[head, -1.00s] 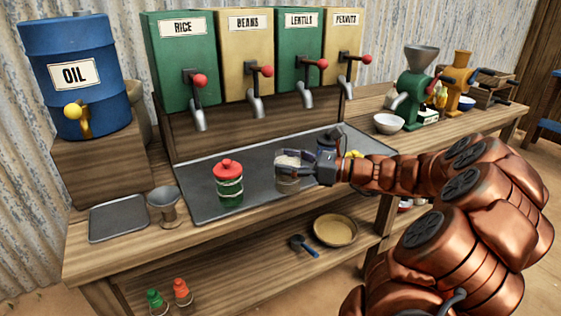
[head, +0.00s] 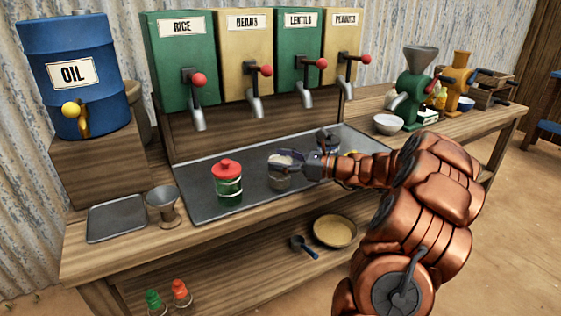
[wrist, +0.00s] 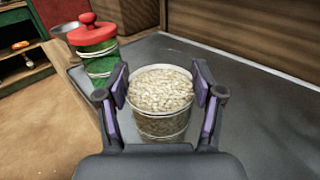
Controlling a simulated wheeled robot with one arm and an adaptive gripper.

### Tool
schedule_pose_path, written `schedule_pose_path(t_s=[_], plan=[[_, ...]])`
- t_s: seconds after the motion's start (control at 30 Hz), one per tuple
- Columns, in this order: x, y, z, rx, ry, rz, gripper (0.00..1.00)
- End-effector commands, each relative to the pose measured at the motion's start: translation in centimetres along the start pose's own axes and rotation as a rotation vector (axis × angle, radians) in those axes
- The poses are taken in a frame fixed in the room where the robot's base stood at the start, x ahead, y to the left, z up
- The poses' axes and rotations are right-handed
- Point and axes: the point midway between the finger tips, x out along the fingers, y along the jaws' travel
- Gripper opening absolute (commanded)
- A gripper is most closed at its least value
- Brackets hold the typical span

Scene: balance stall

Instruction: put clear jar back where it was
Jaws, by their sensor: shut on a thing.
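The clear jar (wrist: 161,112) is filled to near its rim with pale grains, and it stands upright between my fingers in the wrist view. In the head view the jar (head: 279,180) is over the grey metal tray (head: 262,208), to the right of the red-lidded green jar. My gripper (head: 283,163) is shut on the jar from the right side. Its two fingers flank the jar in the wrist view (wrist: 161,88). I cannot tell whether the jar's base touches the tray.
The green jar with a red lid (head: 228,182) stands close on the left. Dispensers with red-knobbed levers (head: 182,62) line the back. A metal cup (head: 163,207) and small tray (head: 116,218) sit at left. Another dark-lidded jar (head: 327,142) is partly hidden behind my gripper.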

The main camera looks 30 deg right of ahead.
Motion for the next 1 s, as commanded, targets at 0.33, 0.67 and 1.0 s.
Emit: schedule_pose_path(t_s=[0.33, 0.67, 1.0], plan=[[-0.04, -0.04, -0.10, 0.000, -0.003, -0.001, 0.08], [-0.06, -0.03, -0.30, -0.001, -0.002, -0.001, 0.92], [-0.06, -0.03, -0.21, -0.001, -0.001, -0.001, 0.92]])
